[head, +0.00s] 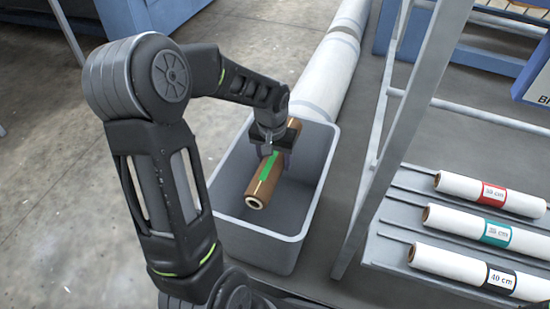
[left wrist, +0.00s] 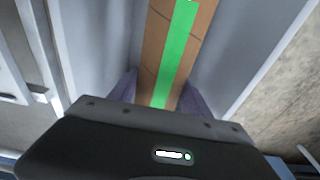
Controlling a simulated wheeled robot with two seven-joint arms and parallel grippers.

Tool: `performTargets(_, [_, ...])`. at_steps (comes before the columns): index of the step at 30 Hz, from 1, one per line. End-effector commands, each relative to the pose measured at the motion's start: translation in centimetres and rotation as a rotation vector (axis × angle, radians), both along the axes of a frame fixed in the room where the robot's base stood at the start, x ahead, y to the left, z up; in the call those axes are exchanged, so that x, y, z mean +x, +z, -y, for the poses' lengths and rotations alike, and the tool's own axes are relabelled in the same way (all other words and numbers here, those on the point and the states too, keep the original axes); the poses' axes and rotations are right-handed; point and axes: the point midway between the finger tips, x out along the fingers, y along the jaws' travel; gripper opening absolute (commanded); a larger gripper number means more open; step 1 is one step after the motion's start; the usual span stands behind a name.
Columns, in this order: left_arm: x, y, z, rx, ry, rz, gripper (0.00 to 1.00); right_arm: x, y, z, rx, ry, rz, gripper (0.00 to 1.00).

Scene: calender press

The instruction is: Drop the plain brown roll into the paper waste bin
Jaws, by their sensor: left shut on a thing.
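The brown roll (head: 265,184) has a bright green strip along its side and a pale hollow end. My left gripper (head: 271,150) is shut on it near its far end. The roll is over the grey bin (head: 267,241), within its rim as seen in the head view; how high above the floor of the bin it is, I cannot tell. In the left wrist view the roll (left wrist: 155,55) runs between my left gripper's two fingers (left wrist: 160,92), with bin walls on both sides. My right gripper is in neither view.
A rack (head: 400,205) to the right of the bin holds several white rolls (head: 490,190) with coloured labels. Large white rolls (head: 325,75) lie behind the bin. Blue machinery (head: 495,60) stands at the back right. Concrete floor at the left is clear.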

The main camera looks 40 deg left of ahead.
Motion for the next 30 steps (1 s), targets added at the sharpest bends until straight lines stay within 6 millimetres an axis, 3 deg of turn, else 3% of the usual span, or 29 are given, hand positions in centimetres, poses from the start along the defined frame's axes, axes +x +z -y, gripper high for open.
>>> performTargets(1, [0.0,0.1,0.0,0.001,0.0,0.002,0.0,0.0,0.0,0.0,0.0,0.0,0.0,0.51])
performTargets(2, [0.0,0.1,0.0,0.001,0.0,0.002,0.59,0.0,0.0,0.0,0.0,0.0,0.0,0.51])
performTargets(9, [0.0,0.0,0.0,0.0,0.0,0.001,0.78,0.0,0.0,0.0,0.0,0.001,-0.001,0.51])
performTargets(20, [0.0,0.3,0.0,0.0,0.0,0.0,0.82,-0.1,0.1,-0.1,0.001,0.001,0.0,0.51])
performTargets(30, [-0.5,5.1,0.1,0.001,0.001,0.004,0.82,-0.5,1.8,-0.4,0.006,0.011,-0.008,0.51])
